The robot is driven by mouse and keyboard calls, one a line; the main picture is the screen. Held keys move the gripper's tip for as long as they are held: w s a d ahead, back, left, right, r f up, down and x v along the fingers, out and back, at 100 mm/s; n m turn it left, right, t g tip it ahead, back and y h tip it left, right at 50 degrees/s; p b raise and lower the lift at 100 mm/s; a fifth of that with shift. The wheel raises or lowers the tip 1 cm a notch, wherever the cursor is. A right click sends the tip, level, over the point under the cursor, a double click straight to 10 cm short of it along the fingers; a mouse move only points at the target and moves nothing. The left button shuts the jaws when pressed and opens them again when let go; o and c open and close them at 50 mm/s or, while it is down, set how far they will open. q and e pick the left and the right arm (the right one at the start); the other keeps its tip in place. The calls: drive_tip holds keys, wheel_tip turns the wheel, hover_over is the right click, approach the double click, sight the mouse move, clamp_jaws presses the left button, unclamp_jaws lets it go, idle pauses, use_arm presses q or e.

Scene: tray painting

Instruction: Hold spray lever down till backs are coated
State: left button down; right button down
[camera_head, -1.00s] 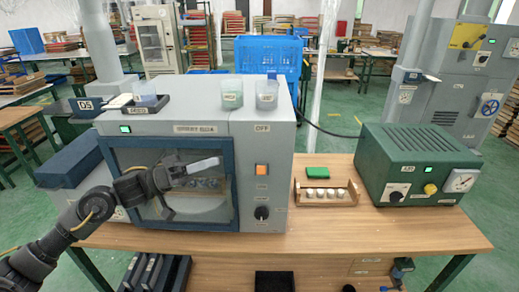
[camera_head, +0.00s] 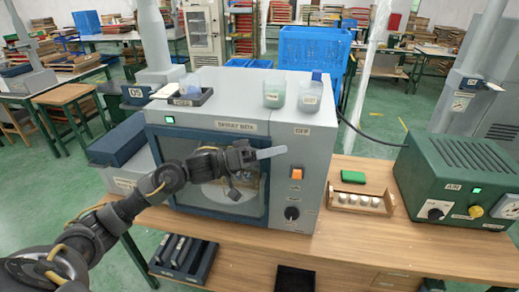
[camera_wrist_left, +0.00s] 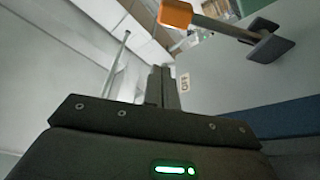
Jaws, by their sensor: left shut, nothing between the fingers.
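The grey spray box (camera_head: 215,120) stands on the wooden bench. Its spray lever (camera_head: 297,173) has an orange tip on the front panel; the left wrist view shows the lever's orange end (camera_wrist_left: 175,13), metal stem and dark base at the top. My left gripper (camera_head: 271,153) is shut and empty, in front of the box, left of and slightly above the lever in the head view, apparently apart from it. Its dark fingers (camera_wrist_left: 162,86) show in the wrist view. Behind the window (camera_head: 256,205), partly hidden by my arm, pieces show dimly; their coating cannot be told. My right gripper is out of view.
A black knob (camera_head: 292,213) sits below the lever. Clear cups (camera_head: 274,94) stand on the box. A wooden rack (camera_head: 343,200) of small jars, a green block (camera_head: 353,176) and a green air unit (camera_head: 455,175) are to the right.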

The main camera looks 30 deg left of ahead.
sight(297, 173)
use_arm(q)
drive_tip(key=d+f+p, duration=0.1)
drive_tip(key=s+d+f+p, duration=0.1)
drive_tip(key=d, duration=0.1)
drive_tip(key=shift+d+f, duration=0.15)
drive_tip(key=shift+d, duration=0.1)
drive_tip(key=shift+f, duration=0.1)
idle(0.3)
